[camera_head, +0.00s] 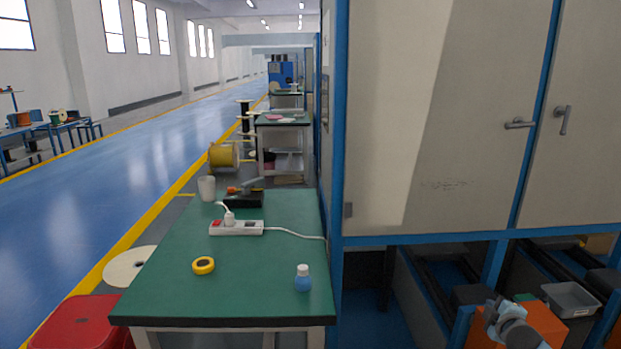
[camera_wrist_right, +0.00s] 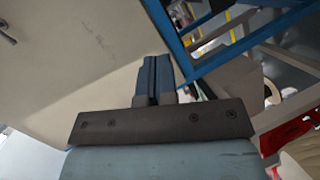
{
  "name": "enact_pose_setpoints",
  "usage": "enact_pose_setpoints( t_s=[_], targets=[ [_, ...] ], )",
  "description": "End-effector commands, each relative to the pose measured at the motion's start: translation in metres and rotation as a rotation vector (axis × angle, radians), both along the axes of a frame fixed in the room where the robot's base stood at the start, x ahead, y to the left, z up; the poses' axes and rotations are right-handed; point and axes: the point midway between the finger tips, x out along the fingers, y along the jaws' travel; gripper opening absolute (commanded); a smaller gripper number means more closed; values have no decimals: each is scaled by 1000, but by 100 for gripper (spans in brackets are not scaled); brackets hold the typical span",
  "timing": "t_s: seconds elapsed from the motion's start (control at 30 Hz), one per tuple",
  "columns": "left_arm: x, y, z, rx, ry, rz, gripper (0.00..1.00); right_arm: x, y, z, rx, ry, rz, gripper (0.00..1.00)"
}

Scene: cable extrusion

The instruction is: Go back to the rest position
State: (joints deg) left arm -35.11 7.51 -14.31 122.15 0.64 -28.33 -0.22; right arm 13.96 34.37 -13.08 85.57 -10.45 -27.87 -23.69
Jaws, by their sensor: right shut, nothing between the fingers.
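My right gripper (camera_wrist_right: 156,68) shows in the right wrist view as two dark blue fingers pressed together, with nothing between them. Behind the fingers are a pale machine panel and a blue frame bar. In the head view, a grey part of my right arm shows low at the right edge, in front of an orange box (camera_head: 545,322). It is well to the right of the green table (camera_head: 170,280) and touches nothing on it. My left gripper is not in the head view.
A red stool (camera_head: 75,322) stands left. A large cabinet (camera_head: 430,120) rises right. The blue aisle is clear.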

Motion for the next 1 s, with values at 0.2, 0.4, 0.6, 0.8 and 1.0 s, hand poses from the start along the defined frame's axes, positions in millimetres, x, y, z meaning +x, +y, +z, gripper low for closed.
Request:
enact_pose_setpoints(
  t_s=[0.2, 0.4, 0.6, 0.8, 1.0],
  targets=[
    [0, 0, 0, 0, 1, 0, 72, -102, 66, -75, 192, 103, 71, 0],
    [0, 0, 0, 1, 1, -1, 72, -202, 123, -116, 387, 208, 107, 0],
    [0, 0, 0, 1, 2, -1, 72, -291, 169, -130, 568, 306, 114, 0],
    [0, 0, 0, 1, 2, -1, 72, -358, 200, -128, 709, 384, 103, 0],
    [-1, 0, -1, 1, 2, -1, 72, -378, 233, -124, 843, 386, 62, 0]
  ],
)
